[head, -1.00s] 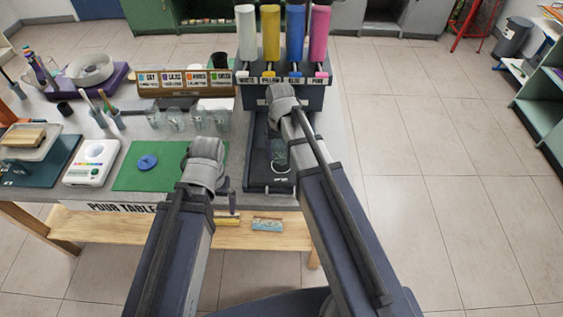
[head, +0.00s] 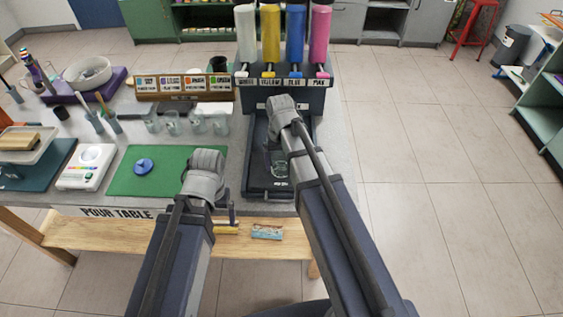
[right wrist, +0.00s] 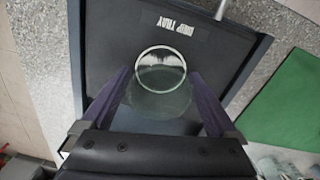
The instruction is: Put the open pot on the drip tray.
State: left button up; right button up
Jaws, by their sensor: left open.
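The open pot (head: 278,166) is a clear glass-like vessel on the right of the pour table, within the outline of the black drip tray (head: 255,183). In the right wrist view its round rim (right wrist: 161,68) shows over the dark tray (right wrist: 112,45), near the DRIP TRAY lettering. My right gripper (right wrist: 160,77) has one finger on each side of the pot; whether they press on it is unclear. Whether the pot's base touches the tray is also hard to see. My left gripper (head: 232,214) is open and empty at the table's front edge, mostly hidden by its wrist.
The paint dispenser (head: 284,92) with several coloured tubes stands behind the tray. Left of the tray lie a green mat (head: 125,182) with a blue disc (head: 143,166), and a white scale (head: 87,167). Several clear cups (head: 172,122) stand behind the mat. Floor is free at right.

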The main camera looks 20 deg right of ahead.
jog(key=shift+o, duration=0.2)
jog(key=shift+r, duration=0.1)
notch_tip(320, 180, up, 12)
jog(key=p, duration=1.2)
jog(key=shift+a+r, duration=0.1)
jog(key=shift+r, duration=0.05)
notch_tip(320, 180, up, 9)
jog(key=p, duration=0.9)
jog(key=shift+c, duration=0.2)
dwell(0.5)
